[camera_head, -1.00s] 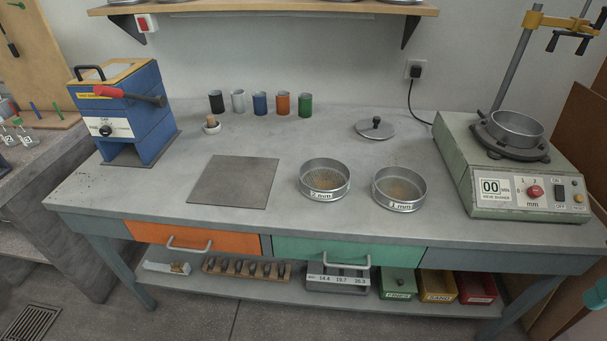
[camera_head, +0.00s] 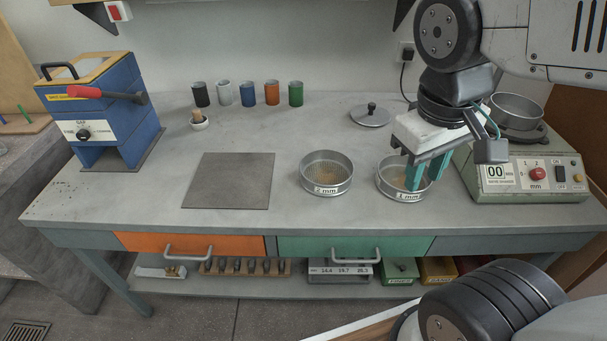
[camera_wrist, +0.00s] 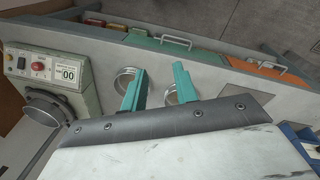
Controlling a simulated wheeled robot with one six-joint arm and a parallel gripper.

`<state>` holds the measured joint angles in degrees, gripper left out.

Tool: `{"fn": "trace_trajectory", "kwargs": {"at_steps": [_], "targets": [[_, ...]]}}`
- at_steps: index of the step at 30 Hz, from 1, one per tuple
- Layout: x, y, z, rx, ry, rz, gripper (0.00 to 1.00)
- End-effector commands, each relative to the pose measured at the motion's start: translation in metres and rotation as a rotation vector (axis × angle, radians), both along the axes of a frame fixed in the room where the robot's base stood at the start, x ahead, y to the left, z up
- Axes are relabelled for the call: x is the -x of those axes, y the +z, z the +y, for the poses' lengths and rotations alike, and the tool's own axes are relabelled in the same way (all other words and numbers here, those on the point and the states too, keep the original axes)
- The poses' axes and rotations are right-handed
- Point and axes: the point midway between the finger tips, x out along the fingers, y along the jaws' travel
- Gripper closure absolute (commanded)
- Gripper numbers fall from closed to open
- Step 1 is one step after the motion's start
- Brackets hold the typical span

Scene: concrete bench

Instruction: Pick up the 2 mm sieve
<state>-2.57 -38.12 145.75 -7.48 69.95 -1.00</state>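The 2 mm sieve (camera_head: 326,189), a round metal pan with a mesh floor and a "2 mm" label, stands on the bench in the middle of the head view. Brown grains lie in it. The 1 mm sieve (camera_head: 400,194) stands just to its right, partly hidden by my gripper. My gripper (camera_head: 426,178) has teal fingers spread apart with nothing between them. In the head view it appears over the 1 mm sieve, right of the 2 mm sieve. The wrist view shows the open fingers (camera_wrist: 157,90) and two sieve rims beyond them, labels not readable.
A sieve shaker (camera_head: 530,175) with a pan on it stands at the right. A lid (camera_head: 370,117) lies behind the sieves. A dark plate (camera_head: 228,181) lies left. Several coloured cups and a blue machine (camera_head: 105,115) stand further left and back.

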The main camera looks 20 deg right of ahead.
Motion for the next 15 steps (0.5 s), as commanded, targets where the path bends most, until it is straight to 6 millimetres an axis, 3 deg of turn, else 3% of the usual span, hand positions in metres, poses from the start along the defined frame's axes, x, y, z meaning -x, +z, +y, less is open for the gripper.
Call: {"fn": "trace_trajectory", "kwargs": {"at_steps": [8, 11, 15], "targets": [[-0.073, -0.034, -0.029, 0.429, 0.445, 0.242, 0.71], [-0.108, -0.047, -0.028, 0.590, 0.643, 0.317, 0.71], [-0.161, -0.071, -0.011, 0.804, 0.939, 0.407, 0.71]]}}
